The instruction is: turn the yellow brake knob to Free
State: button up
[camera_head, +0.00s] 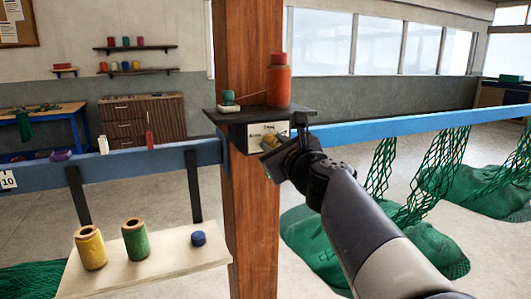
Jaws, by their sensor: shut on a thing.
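The yellow brake knob (267,141) sits on the front of a small dark box under a shelf on the wooden post. My gripper (275,150) reaches in from the lower right and is shut on the knob. Its jaws hide much of the knob, so I cannot tell which way it points. A white label plate (256,130) with small dark lettering shows above and left of the knob; its words are too small to read surely.
The dark shelf (228,113) above holds an orange spool (278,84) and a small green spool. The wooden post (254,230) stands beside my arm. A blue rail (400,122) crosses behind, with green nets hanging.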

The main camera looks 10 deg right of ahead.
jog(key=n+b, duration=0.2)
jog(key=n, duration=0.1)
jog(key=n+b, duration=0.1)
jog(key=n, duration=0.1)
jog(key=shift+f+n+b, duration=0.2)
jog(key=shift+n+b, duration=0.15)
jog(key=shift+n, duration=0.05)
jog(key=n+b, duration=0.3)
jog(key=n, duration=0.1)
jog(key=shift+n, duration=0.3)
jog(key=n+b, duration=0.4)
jog(key=n, duration=0.1)
jog(key=shift+d, duration=0.1)
jog(key=n+b, duration=0.1)
jog(key=n, duration=0.1)
jog(key=n+b, duration=0.2)
jog(key=shift+r+n+y, duration=0.2)
jog(key=shift+n+y, duration=0.1)
jog(key=shift+n, duration=0.1)
jog(key=o, duration=1)
jog(key=shift+s, duration=0.1)
